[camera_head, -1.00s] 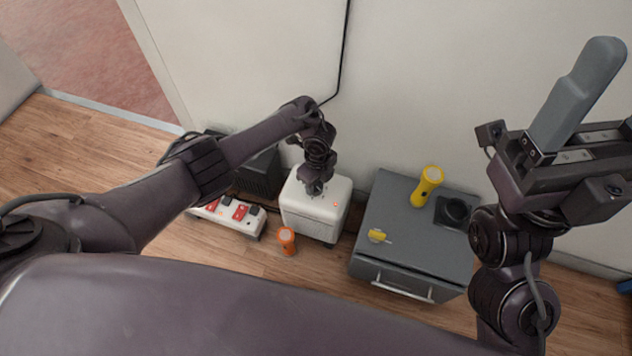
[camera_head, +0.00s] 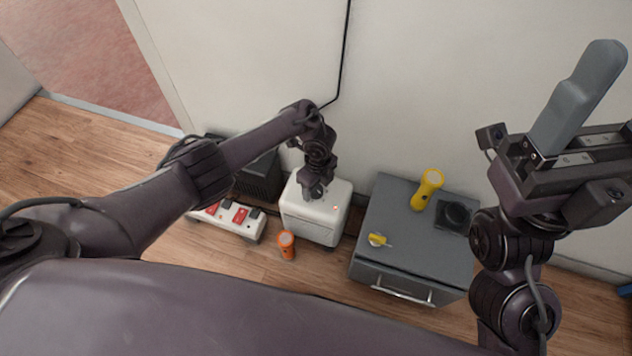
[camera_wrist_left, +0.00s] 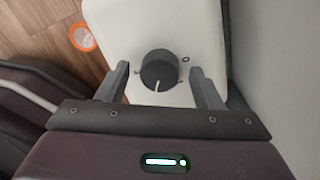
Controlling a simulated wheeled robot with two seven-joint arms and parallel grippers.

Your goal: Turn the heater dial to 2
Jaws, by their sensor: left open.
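The heater (camera_head: 313,223) is a white box on the floor against the wall; its top also shows in the left wrist view (camera_wrist_left: 205,20). Its dial (camera_wrist_left: 158,70) is a dark round knob with a white pointer line toward the bottom of the left wrist view. Small marks stand around it, too small to read surely. My left gripper (camera_wrist_left: 158,76) is open, with one finger on each side of the dial and a visible gap to both. In the head view my left gripper (camera_head: 314,191) hides the dial. My right gripper (camera_head: 575,115) is raised at the right, away from the heater.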

